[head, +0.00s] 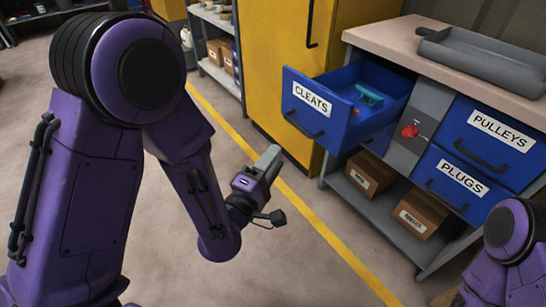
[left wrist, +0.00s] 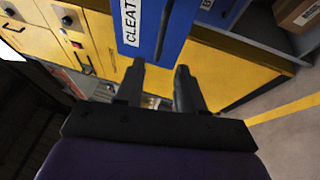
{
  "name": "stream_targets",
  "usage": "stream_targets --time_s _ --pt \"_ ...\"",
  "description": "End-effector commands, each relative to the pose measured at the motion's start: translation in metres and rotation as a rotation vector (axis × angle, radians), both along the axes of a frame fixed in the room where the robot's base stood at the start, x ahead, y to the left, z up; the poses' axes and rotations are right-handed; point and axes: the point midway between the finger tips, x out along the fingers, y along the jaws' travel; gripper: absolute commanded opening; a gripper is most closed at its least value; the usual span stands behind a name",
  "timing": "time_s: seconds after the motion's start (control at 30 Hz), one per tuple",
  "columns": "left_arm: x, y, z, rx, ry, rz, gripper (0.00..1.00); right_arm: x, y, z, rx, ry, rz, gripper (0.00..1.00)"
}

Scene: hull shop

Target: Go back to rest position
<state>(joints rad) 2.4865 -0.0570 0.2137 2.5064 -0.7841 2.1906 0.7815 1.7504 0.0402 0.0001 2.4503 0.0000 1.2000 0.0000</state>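My left gripper (head: 270,158) is raised in front of the cabinet, left of and below the open drawer labelled CLEATS (head: 318,110). In the left wrist view its two dark fingers (left wrist: 160,70) stand apart with nothing between them. The blue drawer front (left wrist: 155,25) shows beyond the fingertips, and I see no contact. A teal cleat (head: 369,96) lies inside the open drawer. Part of my right arm (head: 508,240) shows at the lower right of the head view; its gripper is out of view.
The drawers labelled PULLEYS (head: 495,135) and PLUGS (head: 460,183) are shut. A grey tray (head: 485,62) lies on the worktop. Cardboard boxes (head: 420,213) sit on the low shelf. A yellow cabinet (head: 280,50) stands behind. The floor left of the yellow line is clear.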

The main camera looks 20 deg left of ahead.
Motion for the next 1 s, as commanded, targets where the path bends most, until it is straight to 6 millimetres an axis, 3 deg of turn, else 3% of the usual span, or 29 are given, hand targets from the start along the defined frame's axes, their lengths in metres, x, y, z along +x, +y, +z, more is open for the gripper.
stream_targets --time_s 0.43,0.57,0.63,0.73,0.8,0.9,1.0 --pt "0.000 0.000 -0.001 0.008 -0.002 0.001 0.38 0.000 0.000 -0.001 0.000 0.000 0.000 0.43" --pt "0.003 -0.004 -0.019 0.284 0.038 0.012 0.38 0.000 0.000 -0.001 0.000 0.000 0.000 0.43" --pt "0.005 0.014 -0.057 0.589 0.151 0.056 0.38 0.000 0.000 -0.001 0.000 0.000 0.000 0.43" --pt "-0.018 0.050 -0.142 0.930 0.424 0.045 0.38 0.000 0.000 -0.001 0.000 0.000 0.000 0.43" --pt "-0.047 0.073 -0.192 1.083 0.606 -0.002 0.38 0.000 0.000 -0.001 0.000 0.000 0.001 0.43" --pt "-0.093 0.100 -0.246 1.215 0.826 -0.078 0.38 0.000 0.000 -0.001 0.000 0.000 0.000 0.43" --pt "-0.140 0.121 -0.283 1.280 1.005 -0.145 0.38 0.000 0.000 -0.001 0.000 0.000 0.000 0.43"
